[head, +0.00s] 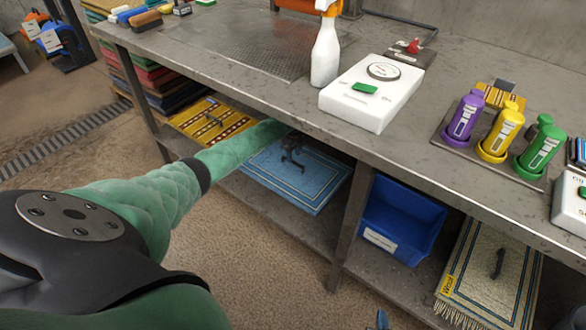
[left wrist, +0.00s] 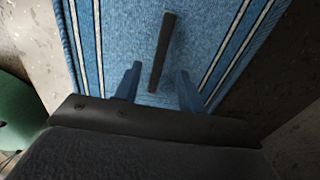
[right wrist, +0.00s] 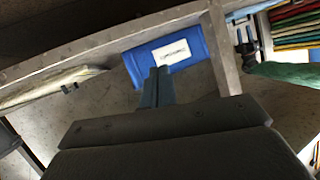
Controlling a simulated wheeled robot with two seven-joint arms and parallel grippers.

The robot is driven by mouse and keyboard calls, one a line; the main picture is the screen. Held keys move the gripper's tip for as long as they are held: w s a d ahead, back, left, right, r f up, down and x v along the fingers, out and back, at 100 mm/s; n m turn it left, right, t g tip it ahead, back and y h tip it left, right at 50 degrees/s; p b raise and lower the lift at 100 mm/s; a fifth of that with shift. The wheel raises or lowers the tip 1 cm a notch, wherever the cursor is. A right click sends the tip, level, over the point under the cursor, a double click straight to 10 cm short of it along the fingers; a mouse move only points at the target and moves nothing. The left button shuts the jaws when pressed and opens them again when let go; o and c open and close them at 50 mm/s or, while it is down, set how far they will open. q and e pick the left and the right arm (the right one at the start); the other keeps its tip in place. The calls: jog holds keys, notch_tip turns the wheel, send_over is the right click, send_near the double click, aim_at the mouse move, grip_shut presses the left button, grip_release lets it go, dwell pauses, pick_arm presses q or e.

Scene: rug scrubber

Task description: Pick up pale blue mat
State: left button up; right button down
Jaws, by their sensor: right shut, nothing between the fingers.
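The pale blue mat (head: 315,183) lies flat on the lower shelf, with light stripes along its borders and a dark bar handle on top. My left arm reaches in under the tabletop, and my left gripper (head: 291,143) is over the mat, partly shaded. In the left wrist view, the mat (left wrist: 118,45) fills the middle. The left gripper (left wrist: 158,88) is open, its blue fingers on either side of the line of the dark handle (left wrist: 162,50). My right gripper (right wrist: 157,88) is shut and empty; its tip (head: 382,318) shows at the bottom of the head view.
The steel tabletop (head: 285,85) overhangs the shelf. A table leg (head: 349,215) stands between the mat and a blue bin (head: 400,217). A yellow patterned mat (head: 212,122) lies left of the blue one; a cream mat (head: 490,275) lies right. The floor in front is clear.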

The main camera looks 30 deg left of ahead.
pick_arm(q)
jog(key=f, duration=0.4)
jog(key=shift+s+a+f+b, duration=0.1)
jog(key=shift+a+f+b, duration=0.15)
jog(key=shift+b, duration=0.15)
jog(key=shift+f, duration=0.2)
pick_arm(e)
jog(key=w+r+t, duration=0.3)
jog(key=r, duration=0.7)
jog(key=shift+w+a+t+y, duration=0.15)
jog(key=shift+w+t+y, duration=0.15)
jog(key=shift+w, duration=0.1)
pick_arm(q)
jog(key=shift+c, duration=0.2)
pick_arm(e)
jog(key=shift+r, duration=0.1)
pick_arm(q)
grip_shut()
